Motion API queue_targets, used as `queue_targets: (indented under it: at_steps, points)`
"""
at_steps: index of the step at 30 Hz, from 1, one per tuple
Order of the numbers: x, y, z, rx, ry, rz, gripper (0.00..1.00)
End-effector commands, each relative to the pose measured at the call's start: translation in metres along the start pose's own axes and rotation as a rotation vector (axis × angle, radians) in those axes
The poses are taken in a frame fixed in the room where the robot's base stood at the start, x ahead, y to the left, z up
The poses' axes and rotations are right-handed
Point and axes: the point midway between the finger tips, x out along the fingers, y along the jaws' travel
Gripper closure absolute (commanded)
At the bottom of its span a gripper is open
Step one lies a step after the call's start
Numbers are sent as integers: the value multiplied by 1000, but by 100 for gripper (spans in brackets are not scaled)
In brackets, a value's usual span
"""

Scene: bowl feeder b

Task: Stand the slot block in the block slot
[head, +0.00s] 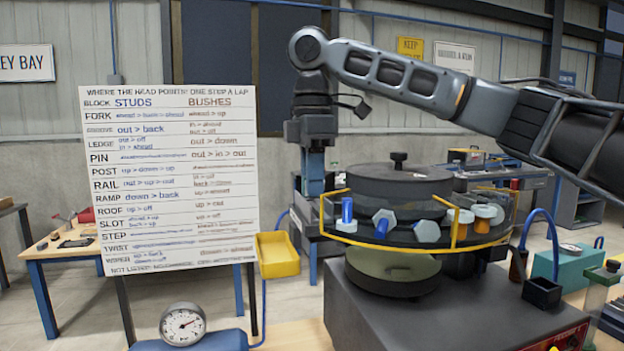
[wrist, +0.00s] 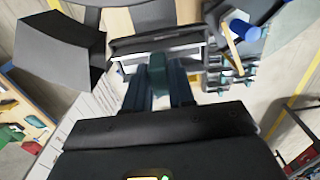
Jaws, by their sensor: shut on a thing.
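My gripper (head: 313,190) points down at the back left of the bowl feeder (head: 395,235) in the head view. In the wrist view its dark fingers (wrist: 160,95) are shut on a teal block, which I take as the slot block (wrist: 157,66). The block's lower part is hidden by the fingers, and it does not show clearly in the head view. A dark bar with a pale edge (wrist: 125,48) lies beyond the fingertips. I cannot tell whether the block touches it. I cannot pick out the block slot for sure in either view.
Blue bolts with pale heads (head: 384,222) and orange ones (head: 484,215) sit on the feeder's yellow-railed track. A lidded drum (head: 390,190) rises in its middle. A yellow tray (head: 278,254), a lettered board (head: 170,180) and a gauge (head: 182,324) stand at left.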

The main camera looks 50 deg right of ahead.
Motion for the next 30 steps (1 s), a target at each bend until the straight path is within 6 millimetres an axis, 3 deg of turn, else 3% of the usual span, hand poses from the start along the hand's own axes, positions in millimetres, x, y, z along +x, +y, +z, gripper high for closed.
queue_targets:
  at_steps: [11, 12, 19, 30]
  points:
    - [5, 0, 0, -1, 1, 1, 100]
    - [5, 0, 0, -1, 0, 1, 73]
    - [5, 0, 0, 0, 0, 1, 51]
    - [-3, 0, 0, 0, 1, 2, 51]
